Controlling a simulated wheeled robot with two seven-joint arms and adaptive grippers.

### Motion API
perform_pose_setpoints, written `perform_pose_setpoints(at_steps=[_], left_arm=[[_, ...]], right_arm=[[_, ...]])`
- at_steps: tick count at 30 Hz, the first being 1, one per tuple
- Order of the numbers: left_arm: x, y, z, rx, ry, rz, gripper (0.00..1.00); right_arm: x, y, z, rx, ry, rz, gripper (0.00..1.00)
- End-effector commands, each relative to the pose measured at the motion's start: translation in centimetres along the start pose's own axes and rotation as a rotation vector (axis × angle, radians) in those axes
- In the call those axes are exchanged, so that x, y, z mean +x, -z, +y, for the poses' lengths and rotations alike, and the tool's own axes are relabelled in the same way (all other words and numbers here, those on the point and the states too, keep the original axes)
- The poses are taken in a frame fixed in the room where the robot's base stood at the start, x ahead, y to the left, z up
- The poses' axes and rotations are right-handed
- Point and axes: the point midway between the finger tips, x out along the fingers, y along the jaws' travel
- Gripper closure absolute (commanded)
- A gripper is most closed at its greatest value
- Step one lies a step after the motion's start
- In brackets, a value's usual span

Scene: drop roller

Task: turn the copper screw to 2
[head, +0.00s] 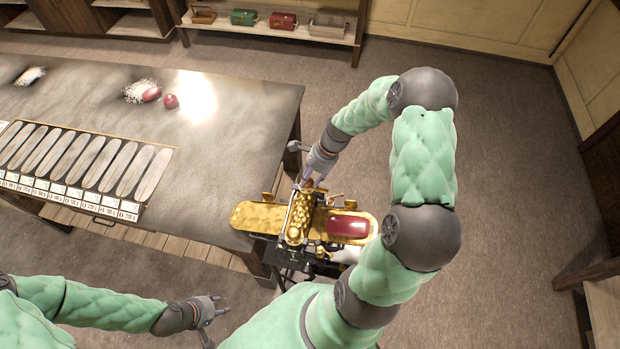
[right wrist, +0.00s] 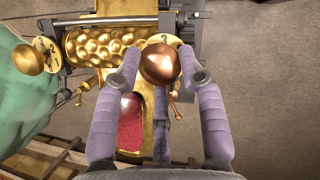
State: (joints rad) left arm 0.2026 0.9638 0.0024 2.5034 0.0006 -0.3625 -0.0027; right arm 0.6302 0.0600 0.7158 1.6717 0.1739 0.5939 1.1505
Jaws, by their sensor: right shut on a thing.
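The copper screw has a round copper knob (right wrist: 160,64) in the middle of the right wrist view. A yellow numbered disc (right wrist: 163,41) sits behind it, partly hidden by the knob; the one numeral showing at its top looks like a 3. In the head view my right gripper (head: 312,182) reaches down to the far end of the golden roller machine (head: 258,217). My left gripper (head: 216,318) is empty and open, low at the left.
A brass knob (right wrist: 28,60) with another numbered disc (right wrist: 47,54) stands left of the dimpled golden roller (right wrist: 100,45). A dark red block (head: 348,225) lies in the machine's tray. The grey table (head: 235,130) beside it holds a tray of labelled slots (head: 85,165).

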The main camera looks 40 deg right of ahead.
Motion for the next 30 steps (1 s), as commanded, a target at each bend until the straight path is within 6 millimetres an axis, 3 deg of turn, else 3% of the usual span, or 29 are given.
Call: perform_pose_setpoints(at_steps=[18,30], left_arm=[[1.6,0.1,-0.6,0.0,0.0,0.0,0.6],[2.1,0.1,-0.8,0.0,0.0,0.0,0.6]], right_arm=[[0.7,-0.2,0.2,-0.516,-0.231,-0.009,0.92],[0.8,-0.3,0.2,-0.696,-0.309,-0.012,0.92]])
